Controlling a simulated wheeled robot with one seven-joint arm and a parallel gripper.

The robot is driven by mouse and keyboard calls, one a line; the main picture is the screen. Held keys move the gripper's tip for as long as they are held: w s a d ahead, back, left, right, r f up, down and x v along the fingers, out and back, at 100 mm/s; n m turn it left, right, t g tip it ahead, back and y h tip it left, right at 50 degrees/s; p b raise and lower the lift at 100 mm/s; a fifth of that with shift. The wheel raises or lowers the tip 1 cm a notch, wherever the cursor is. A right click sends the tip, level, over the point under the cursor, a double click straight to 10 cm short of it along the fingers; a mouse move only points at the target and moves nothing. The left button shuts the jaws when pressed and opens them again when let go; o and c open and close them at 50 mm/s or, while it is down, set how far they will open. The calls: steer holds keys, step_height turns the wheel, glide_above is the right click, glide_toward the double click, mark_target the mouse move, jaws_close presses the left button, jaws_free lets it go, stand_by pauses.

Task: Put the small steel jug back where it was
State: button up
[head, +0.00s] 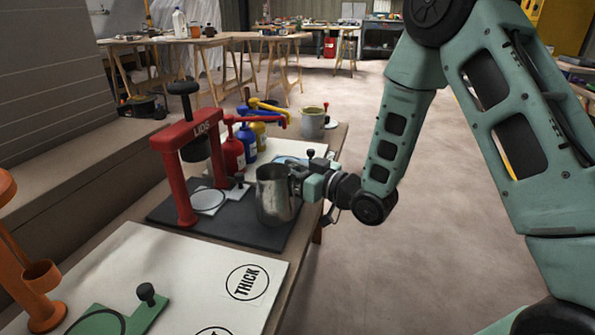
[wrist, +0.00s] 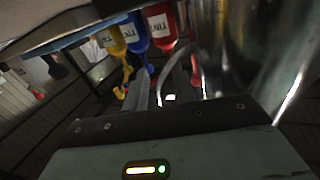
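The small steel jug (head: 275,196) is upright at the right part of the dark mat (head: 238,232) under the red press; whether its base touches the mat is hard to tell. My gripper (head: 300,183) is at the jug's right side, by its handle. In the wrist view the jug (wrist: 262,55) fills the upper right, close to the camera, with its curved handle (wrist: 184,55) to the left.
The red press (head: 187,140) marked LIDS stands left of the jug. Red (head: 233,152) and blue (head: 247,141) bottles and a grey pot (head: 312,124) stand behind. A white sheet (head: 165,262) with a THICK circle lies in front. An orange stand (head: 40,290) is at left.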

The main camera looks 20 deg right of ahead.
steer(key=p+v, duration=0.7)
steer(key=v, duration=0.5)
steer(key=shift+r, duration=0.2)
stand_by(0.4)
